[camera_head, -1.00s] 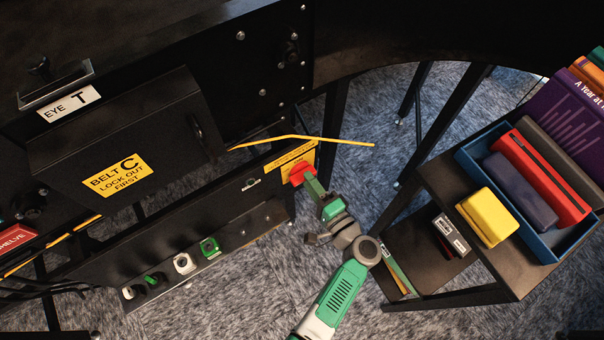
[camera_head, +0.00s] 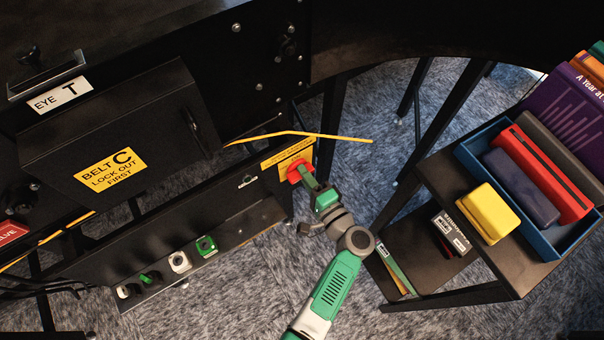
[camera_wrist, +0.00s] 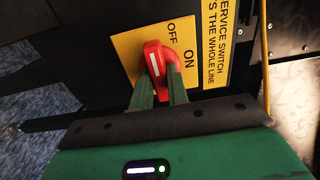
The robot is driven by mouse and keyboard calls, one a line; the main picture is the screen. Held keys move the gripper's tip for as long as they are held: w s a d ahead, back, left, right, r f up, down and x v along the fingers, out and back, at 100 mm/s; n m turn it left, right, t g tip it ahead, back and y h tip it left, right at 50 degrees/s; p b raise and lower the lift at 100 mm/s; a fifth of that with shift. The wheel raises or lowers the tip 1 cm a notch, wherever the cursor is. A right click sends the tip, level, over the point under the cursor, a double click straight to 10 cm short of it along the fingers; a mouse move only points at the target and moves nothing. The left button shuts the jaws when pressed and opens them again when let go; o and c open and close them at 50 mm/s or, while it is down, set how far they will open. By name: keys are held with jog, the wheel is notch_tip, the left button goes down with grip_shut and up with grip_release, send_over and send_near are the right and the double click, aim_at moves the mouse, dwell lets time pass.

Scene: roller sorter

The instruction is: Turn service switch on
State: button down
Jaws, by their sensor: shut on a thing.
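The service switch is a red handle (camera_wrist: 155,62) with a white mark, on a yellow plate (camera_wrist: 130,48) with OFF and ON printed on it. In the wrist view, OFF lies above and right of the handle and ON lies to its right. I cannot tell for sure which word the mark points at. In the head view the red handle (camera_head: 296,173) is at the end of my gripper (camera_head: 309,182), at the right end of the black panel.
A yellow cable (camera_head: 335,138) passes above the switch. The black BELT C box (camera_head: 140,125) is to the left, with white and green fittings (camera_head: 180,261) on a low ledge. A shelf stand at right bears a blue tray (camera_head: 480,160) and a yellow block (camera_head: 488,213).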

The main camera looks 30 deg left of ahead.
jog(key=shift+s+a+f, duration=0.15)
jog(key=shift+a+f, duration=0.15)
jog(key=m+p, duration=0.2)
jog(key=m, duration=0.2)
jog(key=shift+m+p, duration=0.3)
jog(key=shift+p, duration=0.05)
jog(key=m+p, duration=0.2)
jog(key=m, duration=0.2)
jog(key=m+p, duration=0.2)
jog(key=m, duration=0.3)
jog(key=shift+m, duration=0.4)
jog(key=m, duration=0.3)
jog(key=shift+p, duration=0.4)
jog(key=shift+f+m, duration=0.1)
jog(key=shift+m, duration=0.8)
jog(key=c, duration=1.5)
grip_release()
jog(key=shift+o, duration=0.9)
jog(key=shift+w+d, duration=0.1)
jog(key=shift+w, duration=0.15)
jog(key=shift+r, duration=0.25)
